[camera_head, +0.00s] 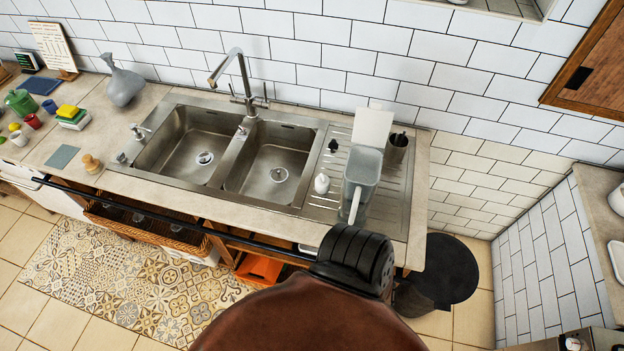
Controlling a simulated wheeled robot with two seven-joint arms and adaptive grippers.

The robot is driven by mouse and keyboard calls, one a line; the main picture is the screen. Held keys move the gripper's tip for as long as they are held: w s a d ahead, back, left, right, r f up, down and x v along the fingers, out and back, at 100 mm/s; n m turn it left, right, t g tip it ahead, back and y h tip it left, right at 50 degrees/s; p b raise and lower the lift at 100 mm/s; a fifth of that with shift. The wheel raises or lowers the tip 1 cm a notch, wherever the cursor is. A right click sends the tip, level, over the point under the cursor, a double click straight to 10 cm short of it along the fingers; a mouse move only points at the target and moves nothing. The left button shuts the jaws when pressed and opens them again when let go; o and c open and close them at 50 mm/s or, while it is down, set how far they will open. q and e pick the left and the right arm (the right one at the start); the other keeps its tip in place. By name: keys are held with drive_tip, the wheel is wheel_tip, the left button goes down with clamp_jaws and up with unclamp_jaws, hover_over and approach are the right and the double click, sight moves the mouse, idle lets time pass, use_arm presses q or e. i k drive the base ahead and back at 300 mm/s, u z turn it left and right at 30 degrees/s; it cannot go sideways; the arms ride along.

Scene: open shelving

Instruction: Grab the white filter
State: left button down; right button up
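A small white rounded piece (321,183), which looks like the white filter, stands on the ribbed metal drainboard to the right of the sink basins. A grey translucent pitcher (359,176) stands just to its right. The pitcher's pale lid (372,126) is raised toward the wall, and its handle points to the front. The white piece and the pitcher look apart. Neither of my grippers shows in the head view.
A double sink (187,148) with a tall faucet (236,75) lies left of the drainboard. A dark cup (397,148) stands right of the pitcher. A black rail (160,216) runs along the counter front. A brown and black shape fills the bottom middle.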

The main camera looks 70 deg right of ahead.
sight(322, 181)
drive_tip(key=z, duration=0.4)
drive_tip(key=i, duration=0.65)
drive_tip(key=z, duration=0.65)
